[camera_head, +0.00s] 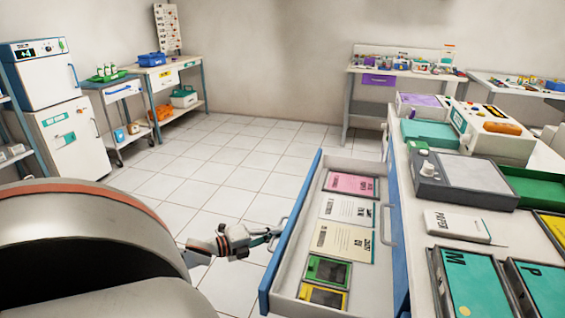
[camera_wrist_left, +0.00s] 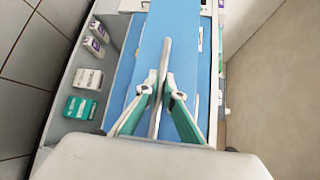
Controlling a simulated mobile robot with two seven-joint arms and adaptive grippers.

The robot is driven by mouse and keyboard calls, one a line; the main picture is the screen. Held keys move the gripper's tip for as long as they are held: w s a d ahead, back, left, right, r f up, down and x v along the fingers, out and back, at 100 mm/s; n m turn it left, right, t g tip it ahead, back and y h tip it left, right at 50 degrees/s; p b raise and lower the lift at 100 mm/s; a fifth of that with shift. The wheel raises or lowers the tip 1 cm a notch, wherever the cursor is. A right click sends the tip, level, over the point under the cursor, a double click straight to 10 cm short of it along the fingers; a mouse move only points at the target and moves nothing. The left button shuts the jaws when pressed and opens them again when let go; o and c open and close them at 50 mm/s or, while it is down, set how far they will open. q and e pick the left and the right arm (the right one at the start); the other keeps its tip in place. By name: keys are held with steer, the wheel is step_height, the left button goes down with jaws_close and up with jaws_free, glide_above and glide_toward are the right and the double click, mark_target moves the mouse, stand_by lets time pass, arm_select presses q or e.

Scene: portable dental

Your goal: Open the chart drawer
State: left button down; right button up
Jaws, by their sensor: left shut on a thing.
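The chart drawer (camera_head: 300,201) is pulled well out of the counter in the head view. Its blue front faces left. Inside lie a pink folder (camera_head: 351,185), pale paper charts (camera_head: 343,242), and green (camera_head: 328,270) and yellow framed items (camera_head: 322,295). My left gripper (camera_head: 272,235) is at the drawer's grey handle (camera_head: 281,226). In the left wrist view its two fingers (camera_wrist_left: 162,88) are shut on the handle bar (camera_wrist_left: 165,60), with the blue front (camera_wrist_left: 187,40) beyond. My right gripper is in neither view.
The counter right of the drawer holds a grey scale-like device (camera_head: 465,180), a white booklet (camera_head: 457,226) and teal-covered trays (camera_head: 472,285). The tiled floor (camera_head: 215,170) left of the drawer is clear. A white cabinet (camera_head: 70,137) stands at far left.

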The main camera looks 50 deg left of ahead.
arm_select(q)
steer(key=c, duration=2.4)
jaws_free()
steer(key=shift+c, duration=0.2)
steer(key=s+a+r, duration=0.1)
steer(key=s, duration=1)
steer(key=shift+s+a+r, duration=0.3)
steer(key=shift+s+r, duration=0.1)
steer(key=shift+s, duration=0.1)
